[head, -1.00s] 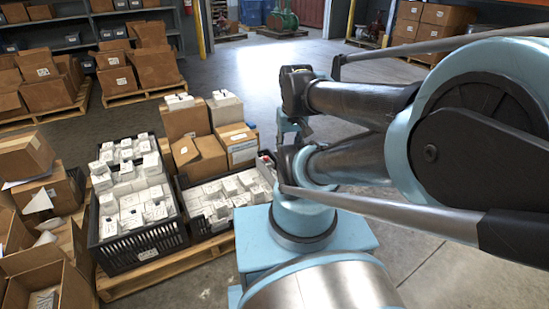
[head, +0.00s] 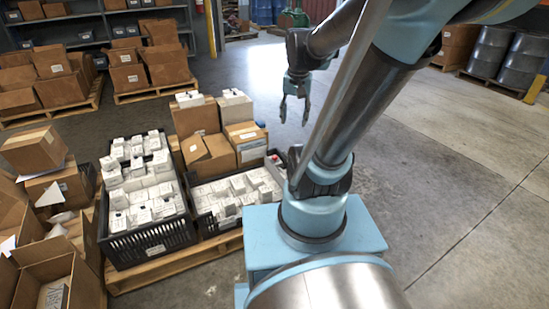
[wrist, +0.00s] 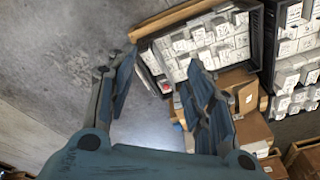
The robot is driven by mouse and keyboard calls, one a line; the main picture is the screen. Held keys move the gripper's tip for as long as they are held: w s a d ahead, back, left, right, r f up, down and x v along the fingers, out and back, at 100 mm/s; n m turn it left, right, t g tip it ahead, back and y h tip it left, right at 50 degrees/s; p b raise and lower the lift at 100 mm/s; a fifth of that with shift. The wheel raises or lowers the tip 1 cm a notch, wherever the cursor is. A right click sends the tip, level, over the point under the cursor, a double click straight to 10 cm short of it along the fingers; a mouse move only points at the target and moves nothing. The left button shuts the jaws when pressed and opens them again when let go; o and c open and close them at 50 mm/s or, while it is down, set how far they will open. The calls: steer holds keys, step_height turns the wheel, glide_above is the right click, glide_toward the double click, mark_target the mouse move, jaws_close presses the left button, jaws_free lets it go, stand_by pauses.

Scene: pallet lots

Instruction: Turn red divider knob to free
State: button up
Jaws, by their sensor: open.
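A small red spot (head: 274,157) shows at the far right corner of the smaller black crate (head: 206,224); it may be the red divider knob, but it is too small to tell its setting. The crate holds white boxes in rows, and my arm partly covers its right side. My gripper (head: 294,112) is open and empty, fingers down, above the floor beyond the crate's right corner.
A larger black crate (head: 150,243) of white boxes stands to the left on the same wooden pallet (head: 150,275). Brown cartons (head: 207,155) stand behind the smaller crate. Open cartons (head: 55,270) crowd the left edge. Floor to the right (head: 440,210) is clear.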

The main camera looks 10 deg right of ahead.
steer(key=w+m, duration=0.4)
steer(key=w, duration=1)
steer(key=m+g, duration=0.2)
steer(key=m, duration=1)
glide_above(275, 157)
step_height(275, 157, down, 33)
steer(key=f, duration=1.6)
steer(key=shift+w+f, duration=0.2)
steer(key=shift+w, duration=0.05)
steer(key=shift+c, duration=0.6)
steer(key=c, duration=1)
steer(key=shift+o, duration=0.2)
steer(key=shift+a, duration=0.15)
steer(key=shift+n, duration=0.3)
